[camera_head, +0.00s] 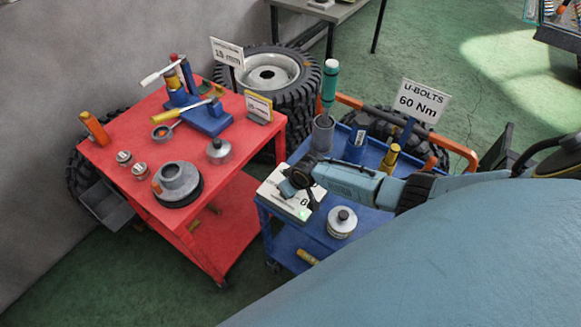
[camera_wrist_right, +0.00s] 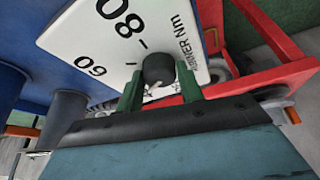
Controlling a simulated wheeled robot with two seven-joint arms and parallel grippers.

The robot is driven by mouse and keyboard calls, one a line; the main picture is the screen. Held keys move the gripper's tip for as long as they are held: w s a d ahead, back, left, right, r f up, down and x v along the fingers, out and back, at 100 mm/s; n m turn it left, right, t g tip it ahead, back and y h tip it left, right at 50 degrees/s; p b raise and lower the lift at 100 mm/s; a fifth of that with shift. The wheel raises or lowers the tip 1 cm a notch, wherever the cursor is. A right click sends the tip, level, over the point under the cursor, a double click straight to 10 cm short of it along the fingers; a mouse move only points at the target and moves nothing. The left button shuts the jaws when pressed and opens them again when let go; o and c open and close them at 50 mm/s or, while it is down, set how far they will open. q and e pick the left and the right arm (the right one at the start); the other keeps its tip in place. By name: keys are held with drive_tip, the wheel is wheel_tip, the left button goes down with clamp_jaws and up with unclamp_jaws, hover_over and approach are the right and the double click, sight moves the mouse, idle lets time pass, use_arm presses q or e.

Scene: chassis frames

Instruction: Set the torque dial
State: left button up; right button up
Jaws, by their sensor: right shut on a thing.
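The torque dial is a dark round knob (camera_wrist_right: 158,68) on a white panel (camera_wrist_right: 122,38), marked 60, 80 and Nm, in the right wrist view. My right gripper (camera_wrist_right: 159,85) has its two green fingers closed on either side of the knob. In the head view the white panel (camera_head: 277,203) sits at the near left corner of the blue cart, with my right gripper (camera_head: 297,180) over it. The gripper hides the knob and part of the panel there. A sign (camera_head: 422,101) reads U-BOLTS 60 Nm. My left gripper is out of view.
The blue cart (camera_head: 375,152) also carries a grey cup with a green-handled tool (camera_head: 329,85) and a round tin (camera_head: 341,222). A red cart (camera_head: 137,142) with tools and tins stands to the left. Tyres (camera_head: 283,78) stand behind.

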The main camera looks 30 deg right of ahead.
idle(0.3)
drive_tip(key=o, duration=1)
drive_tip(key=shift+s+r, duration=0.2)
drive_tip(key=shift+r, duration=0.3)
drive_tip(key=p+v, duration=0.1)
drive_tip(key=v, duration=1.1)
drive_tip(key=shift+s+r, duration=0.1)
